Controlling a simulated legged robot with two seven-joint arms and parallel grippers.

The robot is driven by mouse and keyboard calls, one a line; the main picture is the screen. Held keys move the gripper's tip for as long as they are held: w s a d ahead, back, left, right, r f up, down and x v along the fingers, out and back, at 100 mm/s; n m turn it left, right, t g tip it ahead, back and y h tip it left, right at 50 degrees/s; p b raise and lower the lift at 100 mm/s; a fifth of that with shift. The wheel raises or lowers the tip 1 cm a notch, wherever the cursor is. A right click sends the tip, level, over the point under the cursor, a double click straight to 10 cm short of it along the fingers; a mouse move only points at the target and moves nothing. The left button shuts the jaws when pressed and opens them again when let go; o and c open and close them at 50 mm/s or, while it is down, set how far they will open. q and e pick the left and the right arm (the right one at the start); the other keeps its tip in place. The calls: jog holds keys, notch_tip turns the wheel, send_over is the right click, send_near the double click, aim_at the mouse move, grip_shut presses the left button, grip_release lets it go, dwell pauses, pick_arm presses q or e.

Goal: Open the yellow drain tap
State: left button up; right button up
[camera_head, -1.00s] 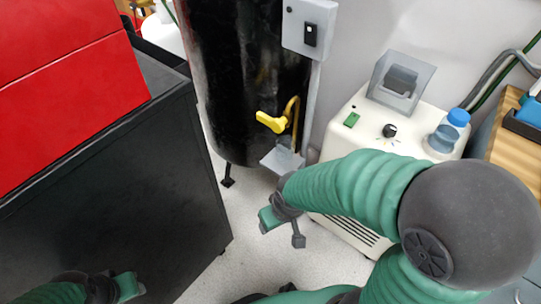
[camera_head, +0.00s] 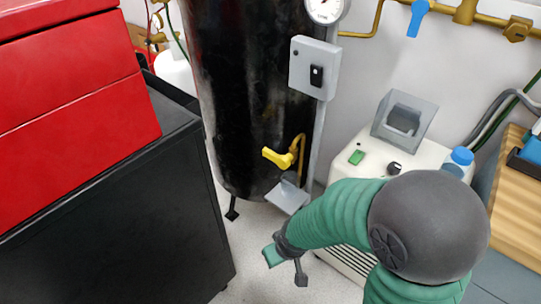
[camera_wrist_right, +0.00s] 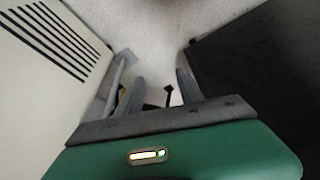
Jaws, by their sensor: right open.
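The yellow drain tap (camera_head: 280,157) is on a curved brass pipe at the lower front of the black cylindrical tank (camera_head: 240,100). Its lever points left, roughly level. My right gripper (camera_head: 285,265) is below the tap, in front of the tank, and well apart from it. In the right wrist view my right gripper (camera_wrist_right: 160,85) is open, with nothing between its two grey fingers. I cannot make out the tap clearly there. My left gripper is not in view.
A black cabinet (camera_head: 120,215) with a red chest (camera_head: 75,90) stands on the left. A cream machine (camera_head: 360,170) stands on the right. A small grey plate (camera_head: 287,196) juts out below the tap. Speckled floor lies between cabinet and machine.

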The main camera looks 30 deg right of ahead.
jog(key=w+a+f+m+t+y+p, duration=0.2)
jog(key=w+a+f+t+y+p, duration=0.3)
jog(key=a, duration=0.4)
jog(key=w+r+m+t+p, duration=0.2)
jog(key=w+r+m+t, duration=0.25)
jog(key=r+m, duration=0.3)
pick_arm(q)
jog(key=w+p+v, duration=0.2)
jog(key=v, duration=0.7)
pick_arm(e)
jog(key=m+t+h, duration=0.4)
jog(key=m+h, duration=0.8)
jog(key=m, duration=0.1)
send_near(271, 159)
jog(key=v, duration=0.6)
jog(key=b+x, duration=0.9)
jog(key=x, duration=0.8)
jog(key=shift+w+d+r, duration=0.1)
jog(key=shift+w, duration=0.05)
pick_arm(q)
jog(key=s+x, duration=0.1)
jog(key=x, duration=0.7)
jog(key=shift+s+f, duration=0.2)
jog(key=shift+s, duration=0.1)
